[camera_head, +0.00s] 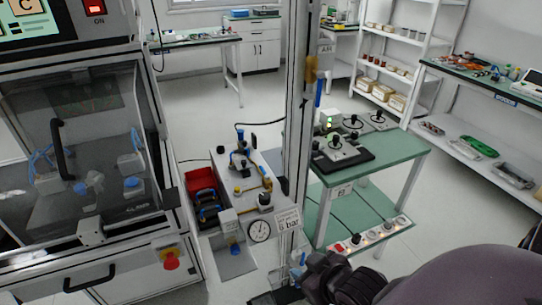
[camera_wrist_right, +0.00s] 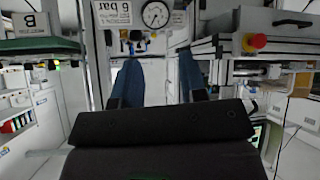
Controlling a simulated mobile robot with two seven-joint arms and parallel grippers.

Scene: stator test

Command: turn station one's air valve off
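The pressure gauge (camera_head: 260,231) sits on the front of the air unit (camera_head: 243,187) beside the machine, with a "6 bar" sign (camera_head: 288,219) to its right. The gauge also shows at the top of the right wrist view (camera_wrist_right: 156,14). Small fittings with blue and yellow parts (camera_wrist_right: 126,46) show below the sign there; I cannot tell which is the air valve or how its handle stands. My right gripper (camera_head: 299,264) is low, right of and below the gauge. Its blue fingers (camera_wrist_right: 160,82) are apart with nothing between them. My left gripper is not in view.
The enclosed machine (camera_head: 90,150) with a red stop button (camera_head: 171,259) stands at the left. A white upright post (camera_head: 297,110) rises behind my right gripper. The floor (camera_head: 205,95) behind is clear.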

